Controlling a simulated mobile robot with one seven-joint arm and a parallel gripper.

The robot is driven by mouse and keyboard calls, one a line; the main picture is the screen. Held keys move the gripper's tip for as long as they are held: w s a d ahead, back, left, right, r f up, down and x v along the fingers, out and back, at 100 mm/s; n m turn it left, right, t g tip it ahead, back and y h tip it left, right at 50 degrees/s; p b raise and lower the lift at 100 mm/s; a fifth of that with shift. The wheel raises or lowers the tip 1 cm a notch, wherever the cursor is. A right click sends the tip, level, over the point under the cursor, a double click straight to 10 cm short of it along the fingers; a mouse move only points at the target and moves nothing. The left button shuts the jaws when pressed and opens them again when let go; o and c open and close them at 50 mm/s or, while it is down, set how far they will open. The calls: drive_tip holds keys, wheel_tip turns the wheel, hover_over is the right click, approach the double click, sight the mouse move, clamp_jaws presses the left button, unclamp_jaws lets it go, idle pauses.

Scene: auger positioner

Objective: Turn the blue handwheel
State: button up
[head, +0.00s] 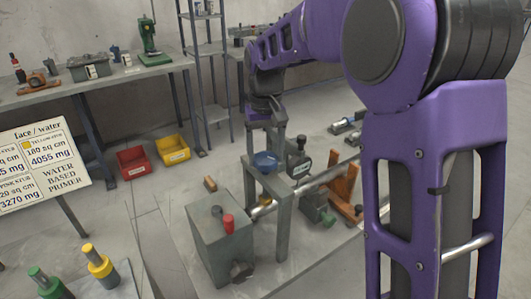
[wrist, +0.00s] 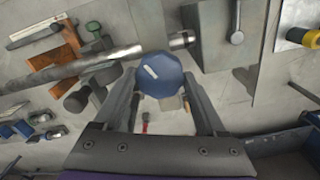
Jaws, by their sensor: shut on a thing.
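The blue handwheel (head: 265,162) sits on top of a grey frame stand on the low platform. In the wrist view the blue handwheel (wrist: 160,72) is a rounded disc with a small white label, lying between the two fingers. My gripper (head: 266,147) reaches down over it from above, and in the wrist view my gripper (wrist: 162,84) has one finger at each side of the wheel, shut on it. The shaft under the wheel is hidden.
A metal bar (head: 318,179) runs past the stand. A grey box (head: 216,245) with a red knob (head: 228,221) stands in front, and orange brackets (head: 343,182) lie to the right. Red (head: 132,163) and yellow (head: 172,149) bins are on the floor at left.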

sight(266, 156)
drive_tip(key=n, duration=0.5)
drive_tip(key=shift+n, duration=0.3)
drive_tip(key=n, duration=0.4)
drive_tip(key=shift+n, duration=0.4)
drive_tip(key=o, duration=1.3)
wheel_tip(266, 156, up, 18)
drive_tip(key=shift+f, duration=0.25)
